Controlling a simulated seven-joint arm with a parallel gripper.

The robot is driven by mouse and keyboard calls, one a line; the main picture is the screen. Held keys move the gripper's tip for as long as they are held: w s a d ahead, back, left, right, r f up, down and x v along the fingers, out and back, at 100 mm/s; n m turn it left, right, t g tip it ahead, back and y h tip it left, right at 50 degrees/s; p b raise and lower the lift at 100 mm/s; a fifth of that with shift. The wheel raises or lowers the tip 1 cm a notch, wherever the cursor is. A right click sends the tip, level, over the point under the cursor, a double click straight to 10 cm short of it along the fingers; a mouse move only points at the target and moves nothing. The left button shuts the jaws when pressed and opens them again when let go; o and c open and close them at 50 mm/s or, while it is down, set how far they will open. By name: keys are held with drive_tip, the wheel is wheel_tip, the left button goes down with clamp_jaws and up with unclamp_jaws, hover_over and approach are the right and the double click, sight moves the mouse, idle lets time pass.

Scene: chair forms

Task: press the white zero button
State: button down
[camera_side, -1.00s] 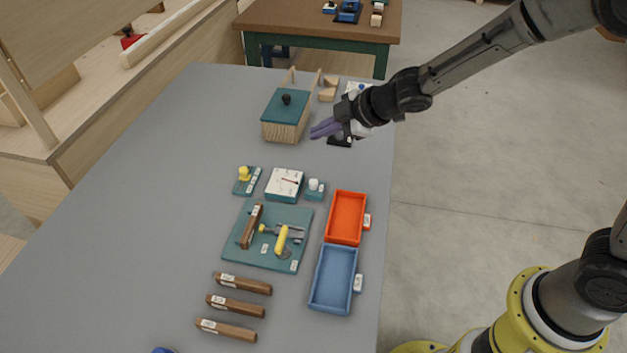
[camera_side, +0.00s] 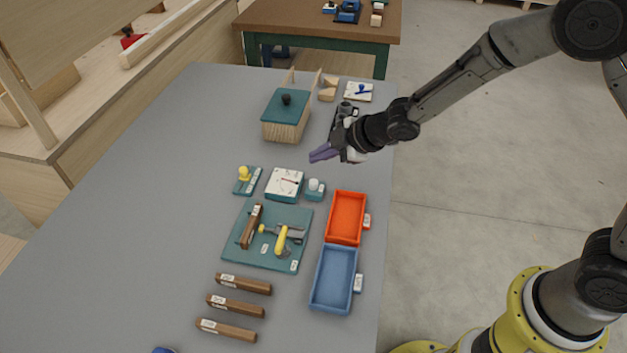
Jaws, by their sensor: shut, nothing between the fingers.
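The white zero button (camera_side: 313,184) is a small white knob on a teal block, to the right of a white dial gauge (camera_side: 285,183) on the grey table. The button stands upright and uncovered. My gripper (camera_side: 312,157) has purple fingers and is shut and empty. It hangs above the table, up-picture from the button and apart from it.
A yellow knob (camera_side: 244,173) on a teal base stands left of the gauge. Below are a teal fixture board (camera_side: 258,252), an orange tray (camera_side: 345,241), a blue tray (camera_side: 331,308) and several brown wooden bars. A teal-lidded wooden box (camera_side: 283,130) stands behind my gripper.

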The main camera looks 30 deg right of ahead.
sight(312, 180)
drive_tip(key=shift+f, duration=2.25)
drive_tip(key=shift+f, duration=0.1)
drive_tip(key=shift+f, duration=0.3)
drive_tip(key=shift+f, duration=1)
idle(1.5)
drive_tip(key=shift+r, duration=1.4)
drive_tip(key=shift+r, duration=2.5)
